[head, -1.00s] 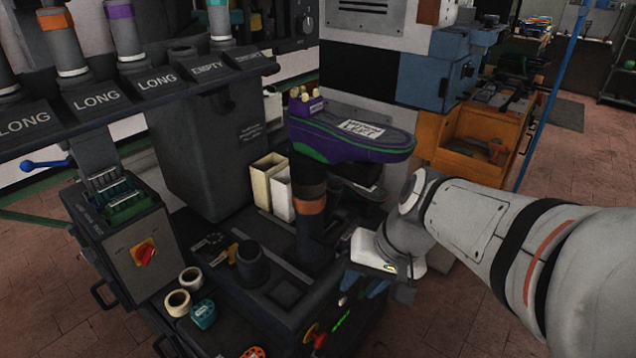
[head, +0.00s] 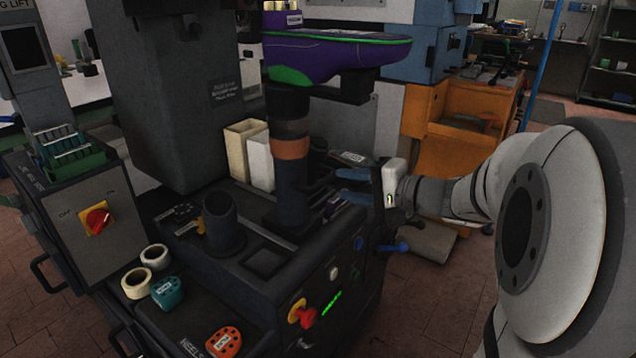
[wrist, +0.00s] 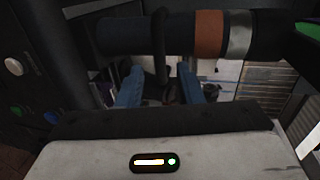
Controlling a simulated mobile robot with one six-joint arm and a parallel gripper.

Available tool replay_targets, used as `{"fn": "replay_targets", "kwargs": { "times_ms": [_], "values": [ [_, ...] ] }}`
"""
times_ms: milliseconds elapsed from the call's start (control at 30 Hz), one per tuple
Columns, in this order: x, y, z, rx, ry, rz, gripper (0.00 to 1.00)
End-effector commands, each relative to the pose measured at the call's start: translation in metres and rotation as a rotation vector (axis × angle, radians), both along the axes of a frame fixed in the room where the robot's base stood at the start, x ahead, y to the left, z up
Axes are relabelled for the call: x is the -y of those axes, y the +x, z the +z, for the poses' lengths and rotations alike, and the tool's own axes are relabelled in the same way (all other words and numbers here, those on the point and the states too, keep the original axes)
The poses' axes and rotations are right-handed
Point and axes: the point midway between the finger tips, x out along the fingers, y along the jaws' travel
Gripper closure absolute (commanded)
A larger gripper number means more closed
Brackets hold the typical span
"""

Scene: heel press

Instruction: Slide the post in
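The dark post (head: 291,185) with an orange band stands upright on the machine bed and carries a purple and green shoe-shaped form (head: 335,55) on top. In the wrist view the post (wrist: 150,37) lies across the upper part, beyond my fingertips. My gripper (head: 343,185) is just right of the post, at the height of its lower half, its blue fingers pointing at it. The fingers are open in the wrist view (wrist: 156,78), apart from the post as far as I can tell. A short round open socket (head: 222,228) stands left of the post. The post's foot is partly hard to make out.
Cream and white bins (head: 243,150) stand behind the post. A red button (head: 304,315) is on the machine's front, and a blue-knobbed lever (head: 392,247) sticks out below my gripper. Tape rolls (head: 145,272) lie front left. An orange cabinet (head: 455,120) stands behind.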

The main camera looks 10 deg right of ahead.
Motion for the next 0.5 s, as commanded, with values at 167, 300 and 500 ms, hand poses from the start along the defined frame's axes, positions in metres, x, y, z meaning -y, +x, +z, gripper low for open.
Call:
{"fn": "replay_targets", "kwargs": {
  "times_ms": [167, 300, 500],
  "values": [
    [-0.022, 0.019, -0.008, -0.002, 0.000, 0.007, 0.67],
    [-0.035, 0.033, -0.012, -0.003, -0.001, 0.005, 0.67],
    [-0.046, 0.043, -0.014, -0.003, -0.002, 0.004, 0.67]
  ]
}}
